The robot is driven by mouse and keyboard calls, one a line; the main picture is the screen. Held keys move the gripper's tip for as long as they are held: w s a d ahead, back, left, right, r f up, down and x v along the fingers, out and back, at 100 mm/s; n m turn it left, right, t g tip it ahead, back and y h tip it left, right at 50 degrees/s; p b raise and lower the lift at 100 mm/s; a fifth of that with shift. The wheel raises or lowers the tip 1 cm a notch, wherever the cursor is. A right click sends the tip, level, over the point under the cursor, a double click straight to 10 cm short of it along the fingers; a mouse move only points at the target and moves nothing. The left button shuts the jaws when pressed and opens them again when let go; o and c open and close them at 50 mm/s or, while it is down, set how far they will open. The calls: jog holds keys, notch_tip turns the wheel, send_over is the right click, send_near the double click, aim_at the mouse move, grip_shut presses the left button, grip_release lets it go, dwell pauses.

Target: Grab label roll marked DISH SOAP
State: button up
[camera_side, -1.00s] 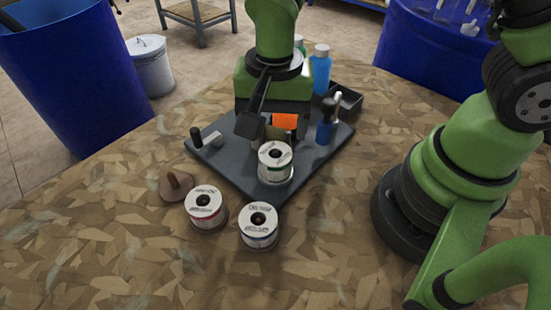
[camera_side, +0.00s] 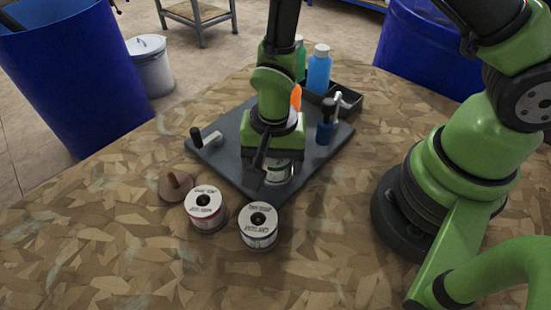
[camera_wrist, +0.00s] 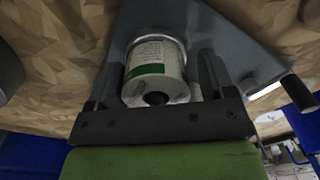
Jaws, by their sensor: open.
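A white label roll with a green band (camera_side: 278,172) stands on the dark grey board, mostly hidden by my gripper (camera_side: 266,174) in the side view. In the wrist view the green-banded roll (camera_wrist: 157,68) lies between the two fingers of my open gripper (camera_wrist: 160,75), one finger on each side. I cannot tell whether either finger touches it. A red-banded roll (camera_side: 205,213) and a blue-banded roll (camera_side: 259,232) stand on the table in front of the board. The print on the rolls is too small to read surely.
A brown wooden piece with a peg (camera_side: 175,187) lies left of the rolls.

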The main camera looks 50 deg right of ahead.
jog(key=c, duration=0.8)
jog(key=shift+r, duration=0.1)
